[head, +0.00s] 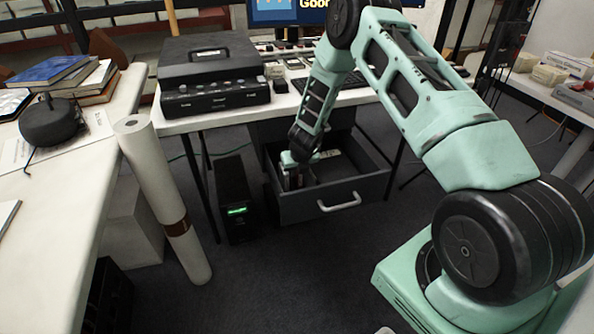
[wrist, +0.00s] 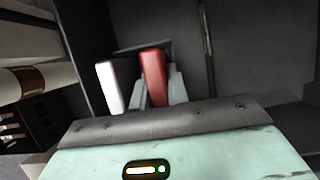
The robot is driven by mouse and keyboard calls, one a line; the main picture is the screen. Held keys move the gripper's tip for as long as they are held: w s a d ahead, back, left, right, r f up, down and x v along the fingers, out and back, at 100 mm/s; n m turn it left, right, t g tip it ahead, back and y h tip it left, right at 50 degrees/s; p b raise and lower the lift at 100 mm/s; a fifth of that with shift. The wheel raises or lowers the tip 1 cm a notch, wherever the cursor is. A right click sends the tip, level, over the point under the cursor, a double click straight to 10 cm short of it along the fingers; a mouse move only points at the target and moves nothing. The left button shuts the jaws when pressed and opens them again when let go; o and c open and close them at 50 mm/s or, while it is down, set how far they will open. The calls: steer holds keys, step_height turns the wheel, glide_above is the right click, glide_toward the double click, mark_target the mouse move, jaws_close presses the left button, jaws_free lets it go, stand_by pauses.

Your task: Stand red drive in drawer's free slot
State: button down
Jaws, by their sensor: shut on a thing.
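The red drive (wrist: 154,78) stands upright between my gripper's fingers in the wrist view. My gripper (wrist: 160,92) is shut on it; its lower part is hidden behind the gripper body. A white drive (wrist: 108,86) stands just left of it, with a narrow gap between them. In the head view, the grey drawer (head: 350,205) is pulled out under the desk. My gripper (head: 292,180) reaches down into the drawer's left front part. The slots and the red drive's lower end are hidden, so I cannot tell whether it is seated.
A pale item (head: 328,154) lies at the back of the drawer. A black unit with a green display (head: 233,200) stands on the floor left of the drawer. A white roll (head: 165,200) leans by the left table. The desk (head: 225,117) overhangs the drawer's back.

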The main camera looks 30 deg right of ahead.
steer(key=shift+f, duration=0.15)
steer(key=c, duration=1.3)
jaws_free()
steer(key=p+v, duration=0.3)
steer(key=v, duration=1.4)
steer(key=shift+s+r, duration=0.15)
steer(key=shift+r, duration=0.05)
